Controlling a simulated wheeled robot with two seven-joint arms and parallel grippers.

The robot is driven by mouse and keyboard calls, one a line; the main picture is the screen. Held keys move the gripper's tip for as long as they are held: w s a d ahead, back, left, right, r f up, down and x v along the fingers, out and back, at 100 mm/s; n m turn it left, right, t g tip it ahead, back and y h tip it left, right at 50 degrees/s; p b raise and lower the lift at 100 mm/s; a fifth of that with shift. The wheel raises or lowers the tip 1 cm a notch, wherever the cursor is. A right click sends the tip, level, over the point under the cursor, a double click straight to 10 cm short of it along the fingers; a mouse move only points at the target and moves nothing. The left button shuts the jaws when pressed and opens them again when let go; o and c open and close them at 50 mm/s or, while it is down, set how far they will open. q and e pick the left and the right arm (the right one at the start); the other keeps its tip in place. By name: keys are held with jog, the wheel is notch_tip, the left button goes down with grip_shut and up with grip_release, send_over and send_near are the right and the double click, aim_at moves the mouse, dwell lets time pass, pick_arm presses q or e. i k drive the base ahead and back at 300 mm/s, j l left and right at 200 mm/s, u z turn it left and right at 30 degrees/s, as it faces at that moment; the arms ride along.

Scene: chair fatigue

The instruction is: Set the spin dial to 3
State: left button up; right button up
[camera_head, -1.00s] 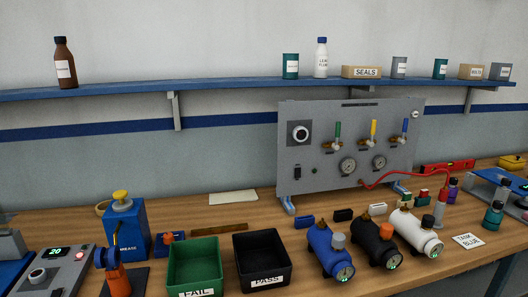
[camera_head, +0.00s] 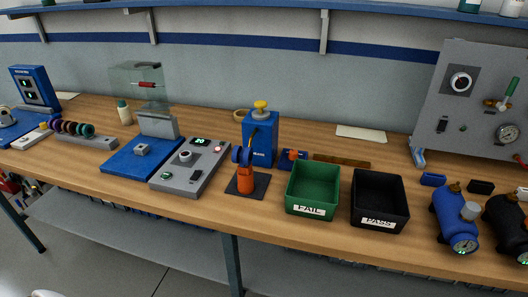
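A grey control box (camera_head: 190,168) stands on the bench left of centre, with a silver round dial (camera_head: 185,157), a lit green display reading 20 (camera_head: 200,141), a reddish button (camera_head: 217,150) and a small green part at its front. Beside it on the left is a blue machine base (camera_head: 140,160) with a grey block and a clear guard (camera_head: 138,80) above. Another round dial (camera_head: 460,82) is on the grey upright panel (camera_head: 450,110) at the right. The dial markings are too small to read.
Right of the control box stand an orange tool (camera_head: 245,181) on a dark mat, a blue box with a yellow knob (camera_head: 260,135), a green FAIL bin (camera_head: 313,188) and a black PASS bin (camera_head: 379,199). A rack of coloured rings (camera_head: 85,135) is at left.

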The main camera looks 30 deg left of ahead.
aim_at(186, 156)
jog(key=j+u, duration=0.1)
jog(key=u, duration=0.4)
jog(key=i+u, duration=0.1)
jog(key=u, duration=0.35)
jog(key=j+u, duration=0.1)
jog(key=u, duration=0.4)
